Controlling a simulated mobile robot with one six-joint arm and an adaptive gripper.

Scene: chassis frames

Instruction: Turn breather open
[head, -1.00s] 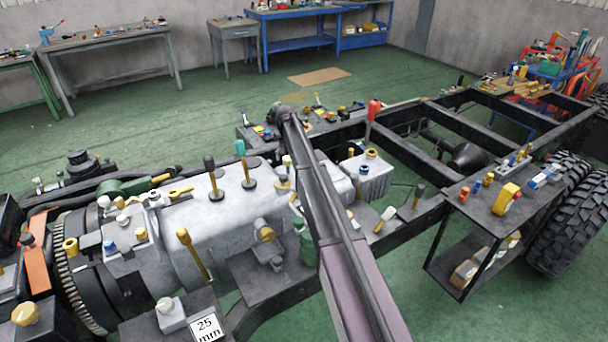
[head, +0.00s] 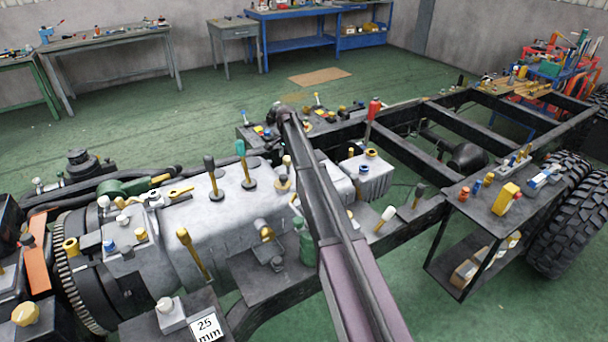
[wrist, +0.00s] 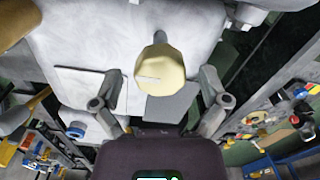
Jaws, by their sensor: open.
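In the wrist view, a pale yellow, many-sided knob (wrist: 160,70) on a short grey stem stands out from a light grey housing. I take it for the breather, but no label shows. A thin dark line marks its face. My gripper (wrist: 161,94) is open, with one finger on each side of the knob and a visible gap to both. It holds nothing. In the head view my gripper is not visible, and my arm hides part of the grey gearbox housing (head: 185,215). I cannot tell which head-view fitting is this knob.
Several levers stand on the housing, including a teal-topped one (head: 241,150) and a dark one (head: 210,165). A red-handled lever (head: 373,108) stands by the chassis frame (head: 455,130). A shelf stand (head: 480,225) is at right.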

